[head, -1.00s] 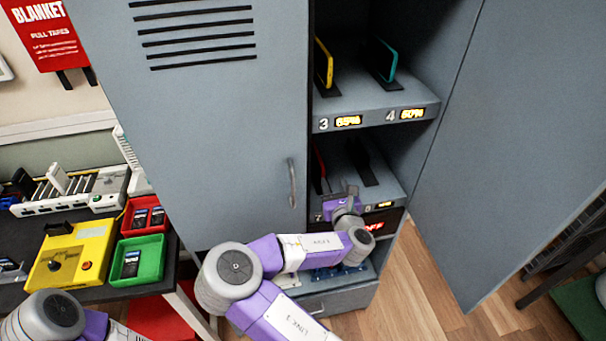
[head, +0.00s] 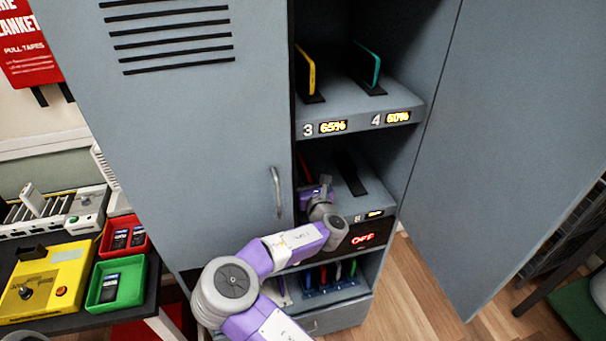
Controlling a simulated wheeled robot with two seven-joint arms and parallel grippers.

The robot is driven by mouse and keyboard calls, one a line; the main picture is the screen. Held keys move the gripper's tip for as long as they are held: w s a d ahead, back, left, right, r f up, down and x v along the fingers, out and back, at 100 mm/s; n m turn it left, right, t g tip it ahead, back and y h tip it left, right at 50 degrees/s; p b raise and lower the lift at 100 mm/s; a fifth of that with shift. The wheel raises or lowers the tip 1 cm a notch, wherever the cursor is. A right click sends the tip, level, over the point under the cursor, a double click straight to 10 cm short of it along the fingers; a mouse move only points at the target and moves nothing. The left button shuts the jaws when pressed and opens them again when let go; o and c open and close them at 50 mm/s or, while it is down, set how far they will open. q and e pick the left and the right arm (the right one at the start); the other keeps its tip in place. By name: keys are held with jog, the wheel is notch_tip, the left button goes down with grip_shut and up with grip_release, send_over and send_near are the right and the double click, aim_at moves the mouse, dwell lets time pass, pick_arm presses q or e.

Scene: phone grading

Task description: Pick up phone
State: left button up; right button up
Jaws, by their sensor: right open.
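My right gripper (head: 320,186) is open at the middle shelf of the grey locker, with its arm reaching up from below. A red phone (head: 304,172) stands at the left of that shelf, just behind the gripper and mostly hidden by it and the door edge. I cannot tell whether the fingers touch it. On the shelf above, a yellow phone (head: 306,72) stands in slot 3 and a teal phone (head: 367,66) in slot 4. The slot 8 stand (head: 350,174) is empty. My left gripper is out of view.
The left locker door (head: 190,130) is shut; the right door (head: 510,130) stands open. Several coloured items (head: 330,275) stand on the bottom shelf under a red OFF display (head: 363,238). The left table holds a yellow box (head: 75,265), a red tray (head: 108,248) and a green tray (head: 136,295).

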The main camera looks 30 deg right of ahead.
grip_shut()
jog(key=shift+r, duration=0.1)
dwell(0.3)
